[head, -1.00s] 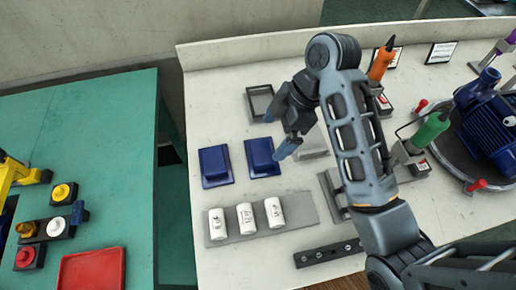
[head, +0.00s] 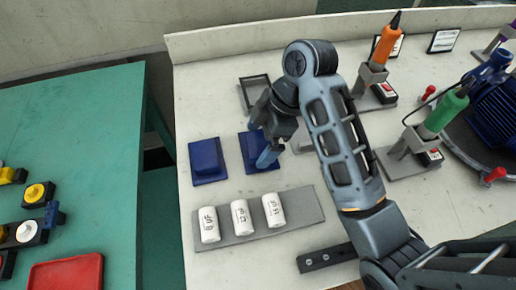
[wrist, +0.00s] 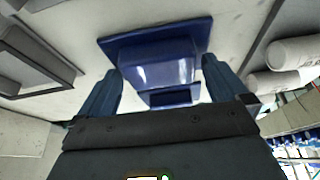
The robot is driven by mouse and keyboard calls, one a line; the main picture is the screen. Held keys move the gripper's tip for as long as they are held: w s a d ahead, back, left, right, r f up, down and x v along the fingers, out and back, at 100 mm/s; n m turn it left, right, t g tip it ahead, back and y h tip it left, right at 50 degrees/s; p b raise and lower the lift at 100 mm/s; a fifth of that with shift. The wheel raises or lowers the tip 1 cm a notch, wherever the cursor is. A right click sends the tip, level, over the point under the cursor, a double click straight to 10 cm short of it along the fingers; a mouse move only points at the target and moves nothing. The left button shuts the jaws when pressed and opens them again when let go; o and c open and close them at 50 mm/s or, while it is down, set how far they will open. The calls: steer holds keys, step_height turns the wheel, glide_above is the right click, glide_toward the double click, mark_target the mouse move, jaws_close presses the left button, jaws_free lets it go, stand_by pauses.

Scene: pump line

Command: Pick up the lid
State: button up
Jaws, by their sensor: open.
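Two blue box-shaped lids with wide flanges sit side by side on the pale worktop in the head view, the left lid (head: 207,162) and the right lid (head: 262,163). My gripper (head: 262,140) is open at the right lid, with its fingers partly covering that lid. In the wrist view a blue lid (wrist: 160,68) shows ahead, between the two spread fingers of my gripper (wrist: 160,66). A smaller blue piece (wrist: 170,97) shows below it, and I cannot tell what it belongs to. No contact between fingers and lid is visible.
Several white cylinders (head: 240,217) lie on a grey plate (head: 308,205) in front of the lids. A dark open tray (head: 250,97) is behind. Tool stands and a blue motor (head: 492,115) are at right. A green table (head: 70,140) stands at left.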

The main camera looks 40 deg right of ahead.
steer(key=c, duration=0.9)
steer(key=shift+r, duration=0.15)
